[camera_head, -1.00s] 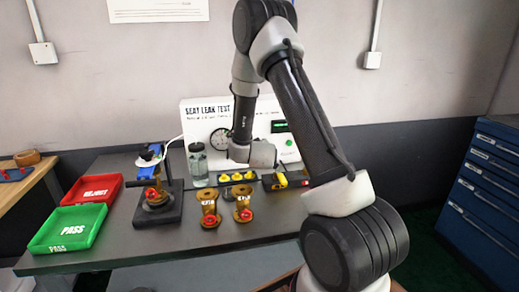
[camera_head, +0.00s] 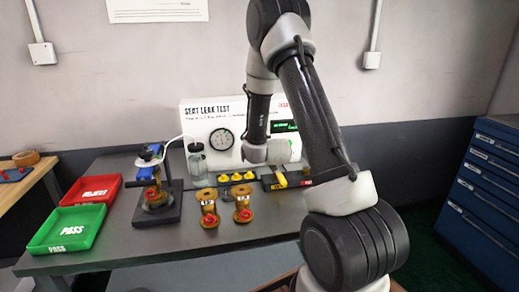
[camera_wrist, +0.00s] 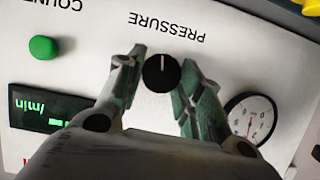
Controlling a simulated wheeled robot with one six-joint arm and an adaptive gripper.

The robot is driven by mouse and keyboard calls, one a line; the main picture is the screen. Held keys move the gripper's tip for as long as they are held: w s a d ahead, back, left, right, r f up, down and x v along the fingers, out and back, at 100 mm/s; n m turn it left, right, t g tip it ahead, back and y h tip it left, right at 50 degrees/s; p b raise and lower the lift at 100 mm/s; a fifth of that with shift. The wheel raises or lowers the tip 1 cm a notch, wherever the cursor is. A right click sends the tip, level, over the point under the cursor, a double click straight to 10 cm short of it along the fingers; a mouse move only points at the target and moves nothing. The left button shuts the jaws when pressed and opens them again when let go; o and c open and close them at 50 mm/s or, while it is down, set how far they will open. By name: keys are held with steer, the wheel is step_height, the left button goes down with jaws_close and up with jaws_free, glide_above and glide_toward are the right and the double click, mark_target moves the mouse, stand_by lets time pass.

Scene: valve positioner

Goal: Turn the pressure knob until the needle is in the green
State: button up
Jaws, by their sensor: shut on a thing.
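The black pressure knob (camera_wrist: 161,74) is on the white panel under the upside-down PRESSURE label in the wrist view. Its pale mark points to the top of the picture. My gripper (camera_wrist: 161,66) is shut on the knob, one greenish finger on each side. The round gauge (camera_wrist: 251,119) is right of the fingers, its lower left edge close to my gripper. The gauge (camera_head: 221,139) also shows in the head view, left of my wrist. My wrist hides the knob in the head view.
A green button (camera_wrist: 42,47) and a lit flow display (camera_wrist: 45,109) are left of the knob. On the bench stand a clear jar (camera_head: 196,160), brass valves (camera_head: 208,205), yellow parts (camera_head: 236,177), a clamp stand (camera_head: 157,197), and red (camera_head: 91,190) and green (camera_head: 67,230) trays.

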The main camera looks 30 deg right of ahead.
steer(key=shift+d+f+m+y, duration=0.1)
steer(key=shift+d+m+y, duration=0.05)
steer(key=shift+m+y, duration=0.7)
steer(key=shift+m, duration=0.25)
steer(key=o, duration=1)
steer(key=shift+o, duration=0.2)
steer(key=shift+s, duration=0.15)
steer(key=v, duration=0.7)
steer(key=shift+s, duration=0.15)
